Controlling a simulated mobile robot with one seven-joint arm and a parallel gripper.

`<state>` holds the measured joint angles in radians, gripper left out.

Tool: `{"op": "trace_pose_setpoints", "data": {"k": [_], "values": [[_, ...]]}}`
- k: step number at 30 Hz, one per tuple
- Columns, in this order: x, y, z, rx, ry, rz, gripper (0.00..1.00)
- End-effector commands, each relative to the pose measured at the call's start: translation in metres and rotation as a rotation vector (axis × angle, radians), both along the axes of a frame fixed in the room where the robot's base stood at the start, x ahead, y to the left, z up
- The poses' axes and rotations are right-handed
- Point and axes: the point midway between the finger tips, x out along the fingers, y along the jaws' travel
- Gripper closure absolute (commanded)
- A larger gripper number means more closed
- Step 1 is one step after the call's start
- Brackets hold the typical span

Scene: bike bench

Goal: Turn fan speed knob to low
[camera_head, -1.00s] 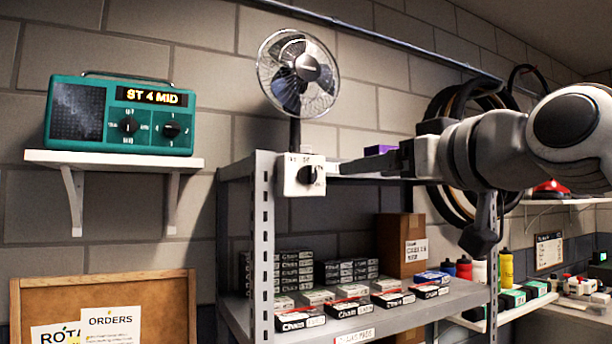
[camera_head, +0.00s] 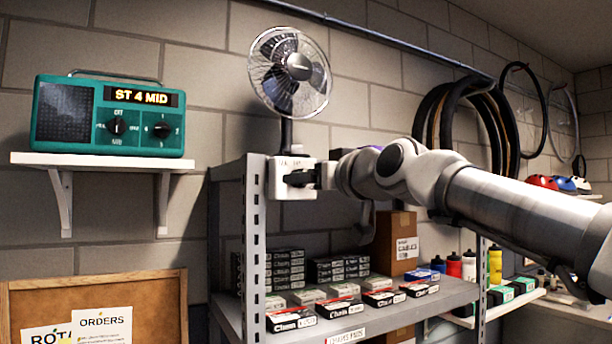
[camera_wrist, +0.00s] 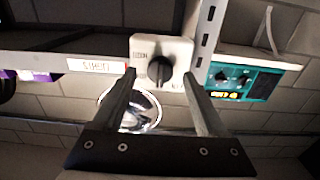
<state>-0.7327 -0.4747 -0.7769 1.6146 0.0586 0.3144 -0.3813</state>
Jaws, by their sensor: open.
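The fan (camera_head: 289,72) stands on a pole above a white control box (camera_head: 280,187) at the top left corner of the metal shelf. The box carries a black fan speed knob (camera_wrist: 160,70), seen face-on in the wrist view; its small labels are too blurred to read. My gripper (camera_head: 297,178) is in front of the box and covers the knob in the head view. In the wrist view my gripper (camera_wrist: 160,77) is open, one finger on each side of the knob. I cannot tell whether the fingers touch the knob.
A teal radio (camera_head: 110,115) reading "ST 4 MID" sits on a white wall shelf (camera_head: 100,161) to the left. The metal shelf (camera_head: 385,304) holds several small boxes and a cardboard box (camera_head: 393,240). Tires (camera_head: 470,120) hang on the wall behind my arm.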

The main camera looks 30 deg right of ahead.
Motion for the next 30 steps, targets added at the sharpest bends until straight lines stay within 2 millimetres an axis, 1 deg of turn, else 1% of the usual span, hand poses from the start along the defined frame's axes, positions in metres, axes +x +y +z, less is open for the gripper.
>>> {"op": "trace_pose_setpoints", "data": {"k": [1,6,16,17,18,20,24,26,27,29,30], "values": [[0.005,0.001,0.001,-0.001,0.0,0.002,0.25],[0.014,0.001,0.0,-0.001,0.0,0.001,0.25],[0.017,0.001,0.0,0.0,0.0,0.0,0.25],[0.017,0.001,0.0,0.0,0.0,0.0,0.27],[0.017,0.001,0.0,0.0,0.0,0.0,0.34],[0.017,0.001,0.0,0.0,0.0,0.0,0.45],[0.016,0.001,0.0,0.0,0.0,0.0,0.7],[0.016,0.001,0.0,0.0,0.0,0.0,0.81],[0.016,0.001,0.0,0.0,0.0,0.0,0.88],[0.016,0.001,0.0,0.0,0.0,0.0,0.99],[0.016,0.001,0.0,0.0,0.0,0.0,1.0]]}}
